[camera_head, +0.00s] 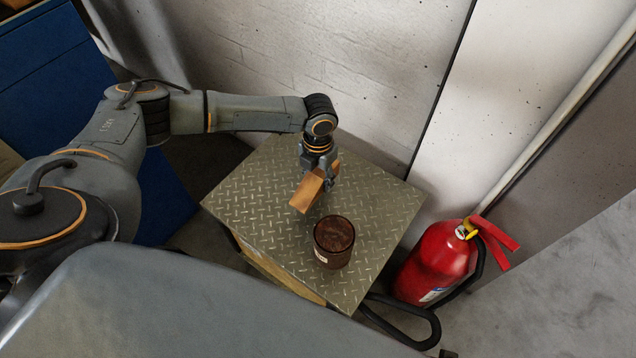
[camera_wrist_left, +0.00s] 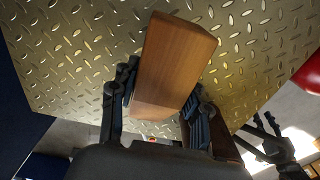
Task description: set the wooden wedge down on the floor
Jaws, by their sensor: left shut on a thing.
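The wooden wedge (camera_head: 308,190) is an orange-brown block. My left gripper (camera_head: 325,171) is shut on it and holds it over the metal tread-plate top of a small stand. In the left wrist view the wedge (camera_wrist_left: 170,62) sits between the two dark fingers of my left gripper (camera_wrist_left: 160,115), with the tread plate behind it. I cannot tell how far the wedge is above the plate. The grey floor (camera_head: 570,275) shows at the lower right.
A dark brown round container (camera_head: 333,242) stands on the tread-plate stand (camera_head: 265,200), close to the wedge. A red fire extinguisher (camera_head: 436,262) with a black hose stands right of the stand. A pale wall (camera_head: 320,60) is behind; a blue cabinet (camera_head: 50,80) is at the left.

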